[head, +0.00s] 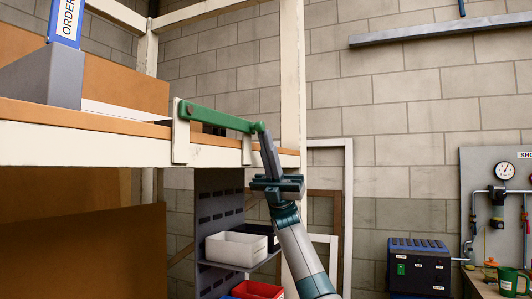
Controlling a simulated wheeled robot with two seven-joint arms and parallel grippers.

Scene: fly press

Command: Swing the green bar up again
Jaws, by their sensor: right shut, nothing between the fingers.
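The green bar (219,118) spans the front edge of the wooden shelf (60,116). Its left end is fixed at a dark pivot on an upright white plate (181,145). From there it slopes slightly down to the right. A second white plate (246,152) stands below its right part. My right gripper (262,131) comes up from below, shut and empty, with its fingertips at the right end of the bar. They look to be touching or very close; I cannot tell which. My left gripper is not in view. No fly press shows clearly.
A wooden post (292,70) stands just behind and right of my gripper. Below are a white bin (235,248) and a red bin (257,290) on a dark rack. A blue-black machine (419,268) stands at the right. The space above the bar looks free.

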